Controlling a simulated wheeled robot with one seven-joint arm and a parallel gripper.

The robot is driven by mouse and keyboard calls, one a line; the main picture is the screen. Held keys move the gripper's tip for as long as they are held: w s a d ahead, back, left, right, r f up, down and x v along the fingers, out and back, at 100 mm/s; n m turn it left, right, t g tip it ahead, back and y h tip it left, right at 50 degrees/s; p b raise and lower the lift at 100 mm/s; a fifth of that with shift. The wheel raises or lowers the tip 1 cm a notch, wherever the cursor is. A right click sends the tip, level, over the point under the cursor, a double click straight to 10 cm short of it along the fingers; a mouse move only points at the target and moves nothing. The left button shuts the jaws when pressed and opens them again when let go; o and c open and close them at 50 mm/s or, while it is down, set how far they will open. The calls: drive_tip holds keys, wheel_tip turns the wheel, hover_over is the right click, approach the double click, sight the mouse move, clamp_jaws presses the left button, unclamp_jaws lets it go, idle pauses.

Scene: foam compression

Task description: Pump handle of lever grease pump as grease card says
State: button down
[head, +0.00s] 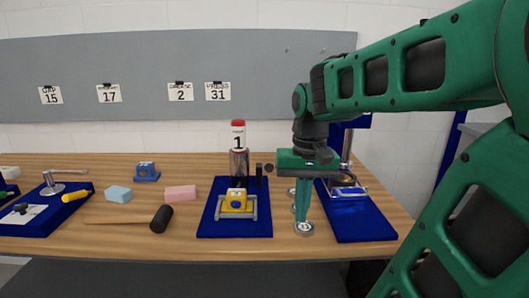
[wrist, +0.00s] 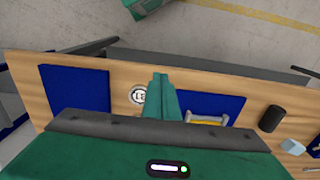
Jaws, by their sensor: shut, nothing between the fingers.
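The lever grease pump looks to be the clear cylinder (head: 239,163) with a red top and a sign reading 1, on a blue base (head: 206,224). A dark upright lever (head: 258,176) and round knob (head: 268,168) are at its right. The grease card (head: 180,91) on the wall board reads 2. My gripper (head: 303,218) is shut and empty, pointing down to the right of the pump, just above or at a round disc. Its fingers also show in the wrist view (wrist: 160,95), where the pump's cylinder is hidden.
The round metal disc (head: 304,229) lies at the table's front edge. A yellow block (head: 236,201) with a grey bar sits before the cylinder. A blue-based press (head: 358,225) stands right; a black mallet (head: 161,219), pink block (head: 180,193) and light-blue block (head: 118,194) lie left.

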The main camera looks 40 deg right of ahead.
drive_tip(key=w+r, duration=1)
drive_tip(key=w, duration=0.3)
drive_tip(key=w+d+r, duration=0.2)
drive_tip(key=d+r, duration=0.1)
drive_tip(key=r, duration=0.2)
drive_tip(key=w+d+r, duration=0.3)
drive_tip(key=r, duration=0.3)
drive_tip(key=shift+w+t, duration=0.25)
drive_tip(key=shift+t, duration=0.15)
drive_tip(key=shift+f, duration=0.1)
drive_tip(key=shift+w+a+f, duration=0.1)
drive_tip(key=shift+a+f, duration=0.1)
drive_tip(key=shift+f, duration=0.6)
drive_tip(key=shift+f, duration=0.4)
drive_tip(key=shift+a+f, duration=0.1)
drive_tip(key=shift+f, duration=0.45)
